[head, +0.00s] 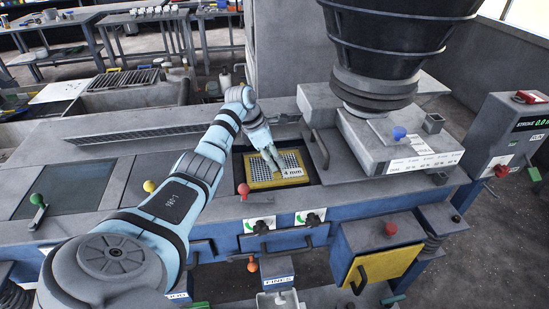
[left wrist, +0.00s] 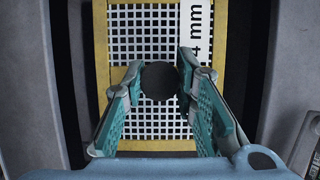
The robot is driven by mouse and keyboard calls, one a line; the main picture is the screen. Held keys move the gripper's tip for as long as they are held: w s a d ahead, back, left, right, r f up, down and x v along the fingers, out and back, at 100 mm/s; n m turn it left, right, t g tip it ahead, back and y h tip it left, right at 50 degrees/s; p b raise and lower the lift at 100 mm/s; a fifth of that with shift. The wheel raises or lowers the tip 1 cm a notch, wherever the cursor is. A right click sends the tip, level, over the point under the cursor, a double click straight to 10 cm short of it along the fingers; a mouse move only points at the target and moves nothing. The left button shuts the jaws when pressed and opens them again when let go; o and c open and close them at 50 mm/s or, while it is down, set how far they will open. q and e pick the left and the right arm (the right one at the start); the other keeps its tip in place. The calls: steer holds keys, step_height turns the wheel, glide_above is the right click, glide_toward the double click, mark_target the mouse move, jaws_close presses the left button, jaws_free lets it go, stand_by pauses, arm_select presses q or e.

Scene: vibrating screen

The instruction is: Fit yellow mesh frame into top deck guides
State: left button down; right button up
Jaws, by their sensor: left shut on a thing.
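The yellow mesh frame (head: 248,184) has a pale grid and a white "4 mm" label. In the head view it is at the dark opening in the screen's top deck (head: 221,168). My left gripper (head: 272,160) reaches down over it. In the left wrist view my left gripper (left wrist: 158,85) has its fingers closed on a dark round knob in the middle of the yellow mesh frame (left wrist: 101,70). Dark gaps show on both sides of the frame there. I cannot tell whether it is seated or slightly raised. The guides are not clear. My right gripper is not in view.
A black hopper spout (head: 385,50) hangs at the right above a grey box with a blue knob (head: 398,133). A yellow-fronted box (head: 385,265) is on the machine's front. Coloured knobs line the deck's front edge. Workbenches (head: 150,20) stand at the back.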

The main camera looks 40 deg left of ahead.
arm_select(q)
steer(key=shift+f+b, duration=1)
steer(key=shift+f, duration=0.45)
steer(key=c, duration=1.2)
jaws_free()
steer(key=v, duration=1.2)
steer(key=shift+s+r, duration=0.1)
